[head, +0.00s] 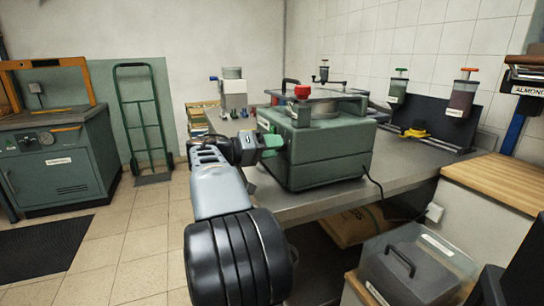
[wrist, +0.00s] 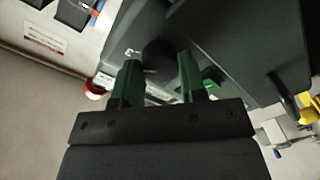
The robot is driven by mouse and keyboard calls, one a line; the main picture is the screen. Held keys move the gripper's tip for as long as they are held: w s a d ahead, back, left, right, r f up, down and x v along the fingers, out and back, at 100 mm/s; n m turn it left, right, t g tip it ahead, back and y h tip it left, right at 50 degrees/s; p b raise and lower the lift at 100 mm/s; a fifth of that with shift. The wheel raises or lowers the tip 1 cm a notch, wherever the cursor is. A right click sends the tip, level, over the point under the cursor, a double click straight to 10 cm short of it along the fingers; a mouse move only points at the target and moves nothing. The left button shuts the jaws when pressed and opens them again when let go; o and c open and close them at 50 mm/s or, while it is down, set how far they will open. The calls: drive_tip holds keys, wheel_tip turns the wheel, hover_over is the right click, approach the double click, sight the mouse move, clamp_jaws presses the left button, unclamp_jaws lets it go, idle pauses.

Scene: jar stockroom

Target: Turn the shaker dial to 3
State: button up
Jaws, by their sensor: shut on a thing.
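The shaker (head: 325,150) is a green metal box machine on the steel bench, with a red knob (head: 302,91) and a round plate on top. My gripper (head: 274,143) reaches the shaker's left-hand face, and its green fingers touch a control there. In the wrist view my gripper (wrist: 159,72) has one finger on each side of the round black dial (wrist: 159,55) and is shut on it. A small pale mark shows by the dial's left side. The head view hides the dial behind my gripper.
The steel bench (head: 310,205) runs under the shaker. A black cable (head: 377,187) hangs from the shaker's right side. Behind stand dispensers with green (head: 398,88) and red (head: 463,95) tops. A hand truck (head: 143,115) leans at the wall; floor at left is open.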

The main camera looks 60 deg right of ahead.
idle(0.6)
drive_tip(key=o, duration=0.9)
drive_tip(key=p+v, duration=0.2)
drive_tip(key=v, duration=1.2)
drive_tip(key=shift+p, duration=0.4)
